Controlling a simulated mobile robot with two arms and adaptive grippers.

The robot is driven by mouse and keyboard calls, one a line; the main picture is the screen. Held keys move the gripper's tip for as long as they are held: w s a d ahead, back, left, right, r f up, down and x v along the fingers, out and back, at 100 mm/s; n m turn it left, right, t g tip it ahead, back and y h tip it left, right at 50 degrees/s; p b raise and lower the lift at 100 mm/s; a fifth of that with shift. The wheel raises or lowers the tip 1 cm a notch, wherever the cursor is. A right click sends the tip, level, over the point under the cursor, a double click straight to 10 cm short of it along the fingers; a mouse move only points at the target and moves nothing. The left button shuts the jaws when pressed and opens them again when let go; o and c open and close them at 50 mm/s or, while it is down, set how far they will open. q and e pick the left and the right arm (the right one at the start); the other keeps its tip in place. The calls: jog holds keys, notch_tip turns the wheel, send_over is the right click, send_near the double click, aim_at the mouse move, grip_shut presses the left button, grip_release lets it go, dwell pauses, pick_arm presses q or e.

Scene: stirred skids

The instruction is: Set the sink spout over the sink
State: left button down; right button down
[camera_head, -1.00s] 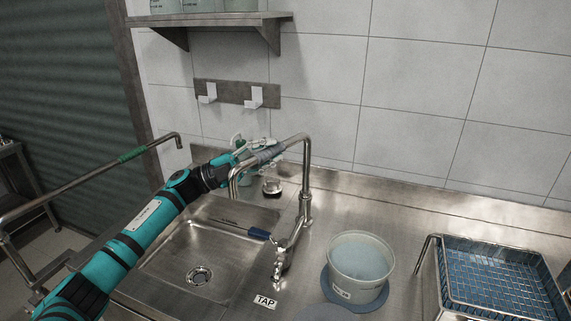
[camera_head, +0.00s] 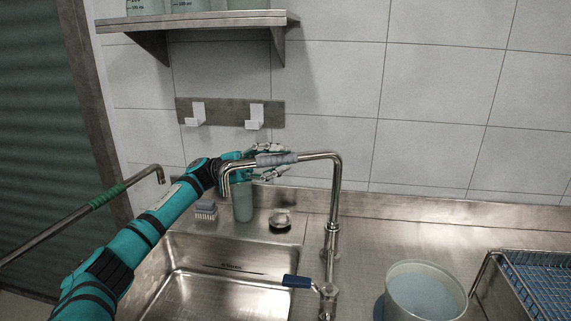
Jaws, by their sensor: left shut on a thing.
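The sink spout (camera_head: 312,157) is a bent metal pipe rising from the tap post and running left, with a grey sleeve (camera_head: 276,159) along its top. Its down-turned end (camera_head: 227,190) shows above the back part of the sink in the picture; the height between them is hard to judge. The steel sink (camera_head: 215,296) lies below, its front cut off by the frame. My left gripper (camera_head: 272,158) is shut on the spout at the grey sleeve, with its fingers partly hidden behind the pipe. My right gripper is not in view.
A blue-handled tap lever (camera_head: 297,281) is at the post's base. A bottle (camera_head: 242,205), a brush (camera_head: 206,210) and a round drain piece (camera_head: 281,219) stand behind the sink. A bucket (camera_head: 425,292) is at right. A green-sleeved pipe (camera_head: 107,196) crosses at left.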

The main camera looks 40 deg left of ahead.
pick_arm(q)
jog(key=shift+w+a+f+g, duration=0.1)
jog(key=shift+f+g, duration=0.1)
jog(key=shift+g, duration=0.2)
jog(key=c, duration=1.1)
grip_release()
jog(key=shift+w+a+r, duration=0.1)
jog(key=shift+a, duration=0.3)
jog(key=a, duration=0.4)
jog(key=s+a, duration=0.1)
jog(key=a, duration=0.3)
jog(key=s+a, duration=0.1)
jog(key=a, duration=0.3)
jog(key=shift+s+a+f, duration=0.15)
jog(key=shift+s+f, duration=0.05)
jog(key=shift+f, duration=0.05)
